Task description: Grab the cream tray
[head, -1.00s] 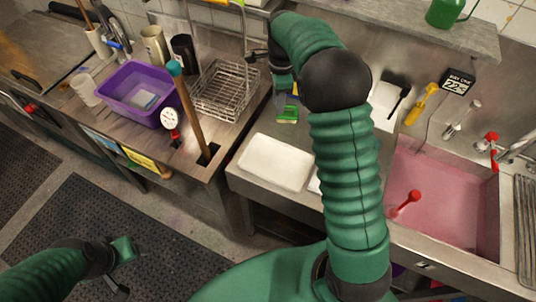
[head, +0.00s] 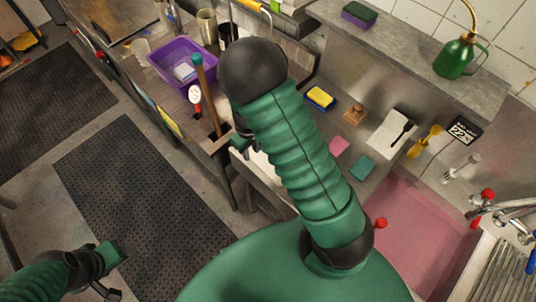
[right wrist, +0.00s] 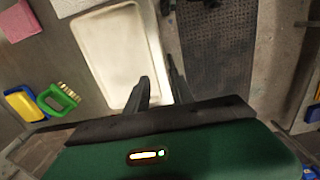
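The cream tray (right wrist: 110,50) is a shallow rectangle with a raised rim. It lies on the steel counter, upper middle of the right wrist view. In the head view, part of the tray (head: 268,174) shows left of my right forearm, which hides the rest. My right gripper (right wrist: 158,85) is open and empty, its two dark fingers apart at the tray's right edge. One finger overlaps the tray and the other lies past its edge; contact cannot be told. In the head view my left gripper (head: 108,270) is low at the left, away from the tray.
A purple tub (head: 183,64) and a wooden-handled tool (head: 208,98) stand left of my right arm. A yellow sponge (head: 320,97), pink cloth (head: 339,146) and teal cloth (head: 361,168) lie to its right. The pink sink (head: 425,225) is further right. Dark floor mats lie left.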

